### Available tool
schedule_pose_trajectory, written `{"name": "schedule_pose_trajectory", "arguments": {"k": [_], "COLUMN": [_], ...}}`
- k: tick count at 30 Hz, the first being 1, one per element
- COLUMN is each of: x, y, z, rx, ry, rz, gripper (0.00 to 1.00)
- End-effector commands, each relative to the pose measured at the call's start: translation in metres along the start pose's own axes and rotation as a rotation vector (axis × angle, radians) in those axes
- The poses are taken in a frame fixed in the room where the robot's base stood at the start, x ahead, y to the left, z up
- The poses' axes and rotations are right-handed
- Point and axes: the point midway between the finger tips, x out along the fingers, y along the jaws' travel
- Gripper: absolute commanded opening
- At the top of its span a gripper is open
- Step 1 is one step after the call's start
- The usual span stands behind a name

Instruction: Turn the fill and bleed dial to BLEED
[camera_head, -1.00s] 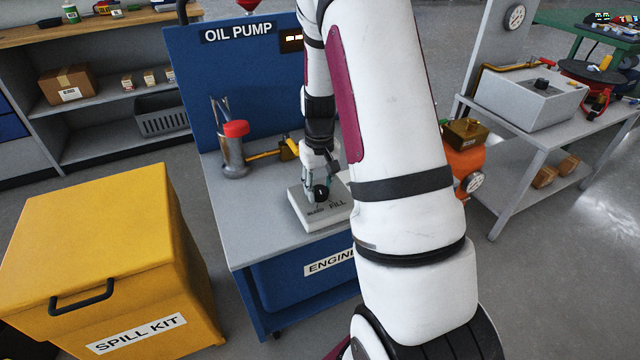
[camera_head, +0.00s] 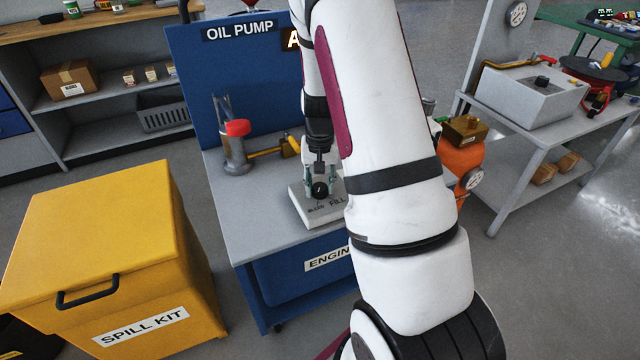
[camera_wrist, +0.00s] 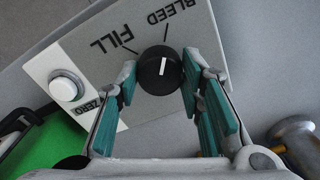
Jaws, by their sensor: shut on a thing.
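The black round fill and bleed dial (camera_wrist: 160,70) sits on a pale box (camera_wrist: 88,52) on the bench, marked FILL and BLEED, upside down in the wrist view. Its white pointer line points nearly straight up there, towards the tick by BLEED and away from the FILL tick. My gripper (camera_wrist: 159,82) is shut on the dial, with a teal-padded finger at each side. In the head view, the dial (camera_head: 320,189) shows beneath my gripper (camera_head: 321,175); my arm hides the box's right part.
A white ZERO button (camera_wrist: 66,88) is beside the FILL mark. The blue OIL PUMP bench (camera_head: 245,225) carries a red-capped metal cylinder (camera_head: 235,155) at left. A yellow spill kit box (camera_head: 110,245) stands left of the bench. An orange tank (camera_head: 461,165) is at right.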

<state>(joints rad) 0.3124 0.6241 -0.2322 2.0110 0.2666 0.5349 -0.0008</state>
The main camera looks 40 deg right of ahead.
Motion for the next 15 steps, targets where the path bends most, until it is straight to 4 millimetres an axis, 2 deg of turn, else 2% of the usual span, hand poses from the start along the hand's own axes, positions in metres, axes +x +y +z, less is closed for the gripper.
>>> {"name": "schedule_pose_trajectory", "arguments": {"k": [6,7,9,10,15], "x": [0.0003,0.0002,0.0002,0.0002,0.0001], "y": [-0.0006,-0.0005,-0.0005,-0.0005,-0.0003], "z": [0.0,0.0,0.0,0.0,0.0], "rx": [0.001,0.001,0.001,0.001,0.0], "ry": [0.0,0.0,0.0,0.0,0.0], "rz": [-0.001,-0.001,-0.001,-0.001,-0.001], "gripper": [0.07,0.37,0.53,0.55,0.55]}}
